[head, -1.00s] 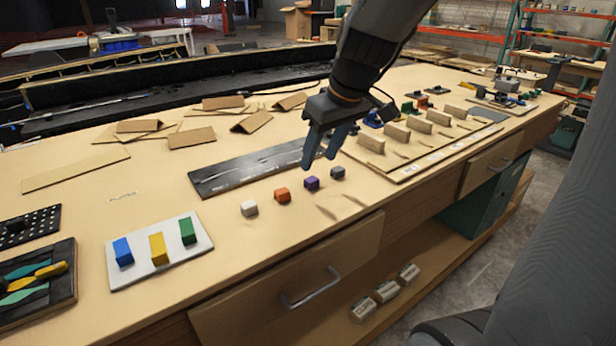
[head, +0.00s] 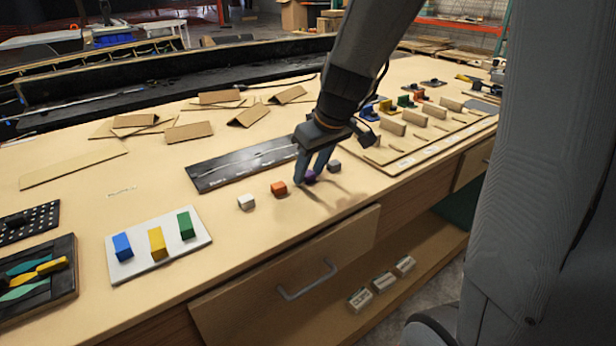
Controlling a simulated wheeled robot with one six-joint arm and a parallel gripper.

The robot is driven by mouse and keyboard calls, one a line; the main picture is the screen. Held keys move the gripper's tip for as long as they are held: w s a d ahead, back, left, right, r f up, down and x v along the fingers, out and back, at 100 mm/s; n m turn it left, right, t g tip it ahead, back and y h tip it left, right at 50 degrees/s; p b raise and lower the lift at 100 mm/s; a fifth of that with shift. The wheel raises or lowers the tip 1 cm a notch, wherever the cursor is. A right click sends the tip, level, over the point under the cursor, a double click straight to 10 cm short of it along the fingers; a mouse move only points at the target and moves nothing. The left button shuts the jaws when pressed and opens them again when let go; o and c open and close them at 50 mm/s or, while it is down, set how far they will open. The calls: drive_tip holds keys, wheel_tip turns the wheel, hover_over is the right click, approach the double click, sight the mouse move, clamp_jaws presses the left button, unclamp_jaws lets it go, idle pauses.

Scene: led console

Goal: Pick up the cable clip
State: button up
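No object in the head view is readable as a cable clip by label. A row of small blocks lies on the bench: white (head: 246,202), orange (head: 279,189), purple (head: 311,177) and dark grey (head: 334,166). My gripper (head: 311,175) points down at the purple block, with its two fingers apart. The purple block shows between the fingertips and is partly hidden by them. I cannot tell whether the fingers touch it. The grey block stands just right of the fingers, clear of them.
A black strip panel (head: 225,171) lies behind the blocks. A white plate (head: 140,267) with blue, yellow and green blocks is at left. A board with upright dividers (head: 391,126) is at right. Bare bench lies in front of the blocks, above a drawer (head: 290,270).

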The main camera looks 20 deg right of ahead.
drive_tip(key=c, duration=0.8)
drive_tip(key=shift+r, duration=0.1)
